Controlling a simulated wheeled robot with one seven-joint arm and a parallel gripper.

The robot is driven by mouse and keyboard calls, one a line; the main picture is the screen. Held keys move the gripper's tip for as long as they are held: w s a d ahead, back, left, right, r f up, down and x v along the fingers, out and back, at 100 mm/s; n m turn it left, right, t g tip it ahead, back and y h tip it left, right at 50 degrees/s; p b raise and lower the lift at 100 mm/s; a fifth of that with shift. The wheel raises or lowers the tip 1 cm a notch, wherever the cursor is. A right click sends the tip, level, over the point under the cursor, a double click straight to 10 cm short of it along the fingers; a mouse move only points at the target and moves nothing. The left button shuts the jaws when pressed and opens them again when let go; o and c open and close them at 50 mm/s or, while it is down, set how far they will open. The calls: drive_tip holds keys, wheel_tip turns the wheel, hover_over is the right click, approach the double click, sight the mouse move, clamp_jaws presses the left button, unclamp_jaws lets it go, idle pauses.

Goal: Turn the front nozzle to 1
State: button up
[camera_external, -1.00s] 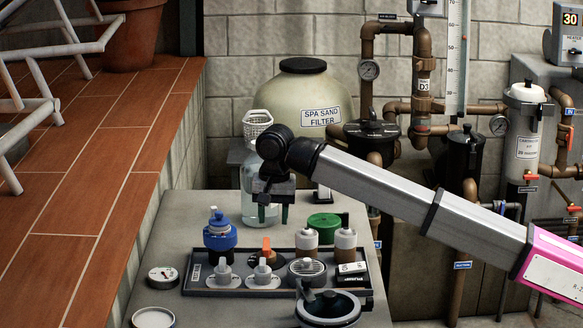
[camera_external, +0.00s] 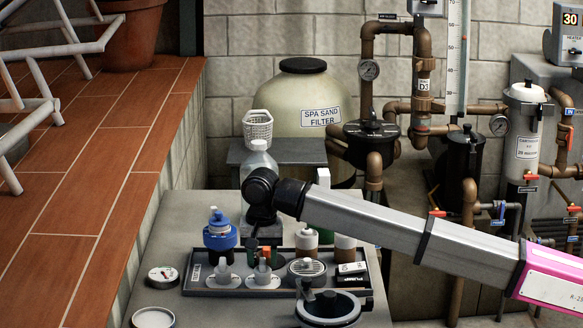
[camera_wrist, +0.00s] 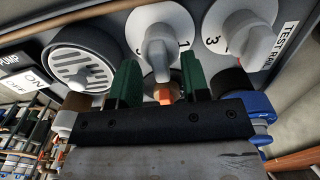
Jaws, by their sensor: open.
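Two white round nozzle dials with grey-white knobs sit along the front of the dark tray (camera_external: 205,290). The right nozzle (camera_external: 263,277) and left nozzle (camera_external: 223,277) show in the external view. In the wrist view they appear swapped: one nozzle (camera_wrist: 157,42) has a "1" beside its knob, the other (camera_wrist: 247,35) a "3". I cannot tell which the task calls front. My gripper (camera_external: 264,256) points down just behind the right nozzle. Its green fingers (camera_wrist: 158,82) are open, with that nozzle's knob and an orange part (camera_wrist: 164,96) seen between them. Contact is unclear.
A round grated fitting (camera_external: 307,270) is beside the right nozzle. A clear bottle (camera_external: 258,160) stands behind my wrist. The table's left side has free room.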

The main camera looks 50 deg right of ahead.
drive_tip(key=shift+f, duration=0.4)
drive_tip(key=shift+c, duration=0.3)
clamp_jaws()
drive_tip(key=shift+n, duration=0.4)
drive_tip(key=n, duration=1)
drive_tip(key=shift+n, duration=0.4)
